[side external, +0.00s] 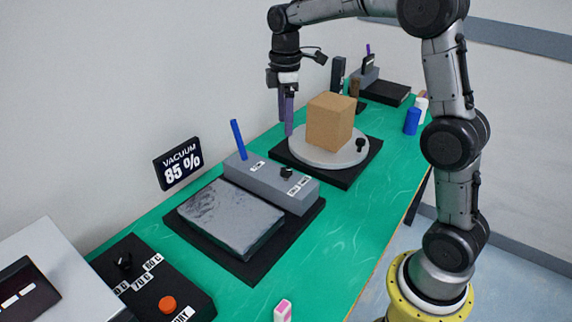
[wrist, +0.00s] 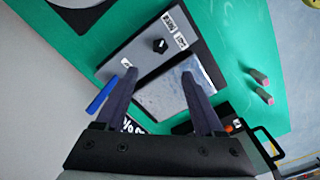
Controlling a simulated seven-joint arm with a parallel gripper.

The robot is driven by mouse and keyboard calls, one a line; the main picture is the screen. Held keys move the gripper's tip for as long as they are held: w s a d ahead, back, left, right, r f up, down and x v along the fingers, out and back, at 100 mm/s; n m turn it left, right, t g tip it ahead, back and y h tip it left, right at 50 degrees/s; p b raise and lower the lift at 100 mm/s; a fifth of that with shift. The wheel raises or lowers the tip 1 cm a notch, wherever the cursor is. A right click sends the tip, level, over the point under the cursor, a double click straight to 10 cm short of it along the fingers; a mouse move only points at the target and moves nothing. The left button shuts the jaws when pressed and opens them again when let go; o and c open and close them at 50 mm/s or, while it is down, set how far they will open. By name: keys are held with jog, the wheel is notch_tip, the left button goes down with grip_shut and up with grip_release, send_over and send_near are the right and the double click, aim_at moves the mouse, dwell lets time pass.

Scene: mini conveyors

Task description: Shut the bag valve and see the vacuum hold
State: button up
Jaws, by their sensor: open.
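A grey valve box (side external: 270,182) carries an upright blue lever (side external: 238,139) at its left end and a small black knob (side external: 286,172) with white labels too small to read surely. In front of it a grey, shiny bagged slab (side external: 232,216) lies on a black base. The vacuum display (side external: 178,163) on the wall reads 85 %. My gripper (side external: 286,128) is open and empty, pointing down, above and beyond the box.
A cardboard box (side external: 330,122) stands on a round turntable (side external: 317,157) near my fingers. A black control panel (side external: 150,279) with a red button sits at front left. A blue bottle (side external: 412,121) stands toward the back. The green table's right side is mostly clear.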

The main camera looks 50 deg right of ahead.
aim_at(286, 169)
notch_tip(286, 169, down, 14)
jog(key=shift+d+f, duration=0.1)
dwell(0.5)
grip_shut()
